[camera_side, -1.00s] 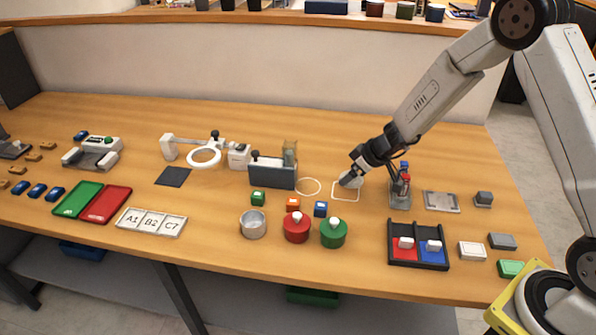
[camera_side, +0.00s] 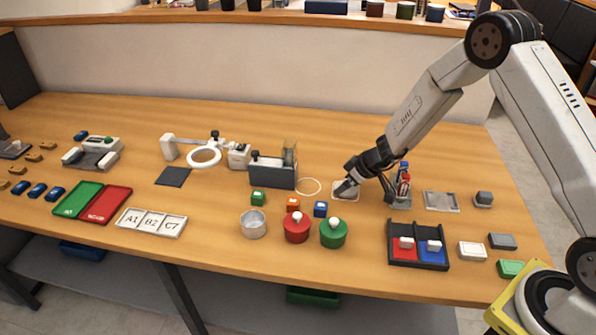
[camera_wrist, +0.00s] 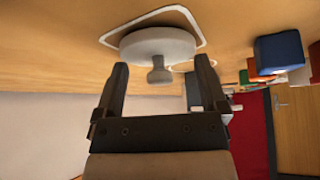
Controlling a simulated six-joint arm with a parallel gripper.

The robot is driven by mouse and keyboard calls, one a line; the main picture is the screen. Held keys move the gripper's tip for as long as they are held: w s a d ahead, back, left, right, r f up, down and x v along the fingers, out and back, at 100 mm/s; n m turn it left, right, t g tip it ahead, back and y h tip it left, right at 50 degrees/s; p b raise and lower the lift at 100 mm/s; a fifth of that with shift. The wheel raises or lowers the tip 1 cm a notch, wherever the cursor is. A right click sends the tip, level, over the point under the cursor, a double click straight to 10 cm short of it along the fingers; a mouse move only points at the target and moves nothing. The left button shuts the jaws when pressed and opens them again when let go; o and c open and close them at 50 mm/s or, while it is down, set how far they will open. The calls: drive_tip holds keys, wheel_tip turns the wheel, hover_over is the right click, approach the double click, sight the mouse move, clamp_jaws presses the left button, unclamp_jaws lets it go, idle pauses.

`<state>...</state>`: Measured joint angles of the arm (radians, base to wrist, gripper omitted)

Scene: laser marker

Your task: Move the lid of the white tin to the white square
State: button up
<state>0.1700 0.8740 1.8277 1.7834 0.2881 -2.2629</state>
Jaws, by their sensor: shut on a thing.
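The lid (camera_wrist: 158,45), a pale disc with a knob, is between the fingers of my gripper (camera_wrist: 160,70), which is shut on it. In the side view, the lid (camera_side: 347,193) is low over the white square (camera_side: 345,201), partly hidden by my gripper (camera_side: 347,182). In the wrist view, the white square outline (camera_wrist: 197,22) runs around the lid. I cannot tell whether the lid touches the table. The white tin (camera_side: 253,226) stands open and lidless at the front middle.
A red tin (camera_side: 296,230) and a green tin (camera_side: 333,235) stand in front with lids on. A rack with bottles (camera_side: 402,190) stands close right of my gripper. A white circle (camera_side: 309,186) and a grey box (camera_side: 272,173) are to the left.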

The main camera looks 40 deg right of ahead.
drive_tip(key=shift+f, duration=0.2)
drive_tip(key=o, duration=0.9)
drive_tip(key=shift+c, duration=0.2)
drive_tip(key=shift+r, duration=0.1)
drive_tip(key=shift+v, duration=0.75)
drive_tip(key=v, duration=1)
drive_tip(key=shift+r, duration=0.25)
drive_tip(key=shift+s, duration=0.1)
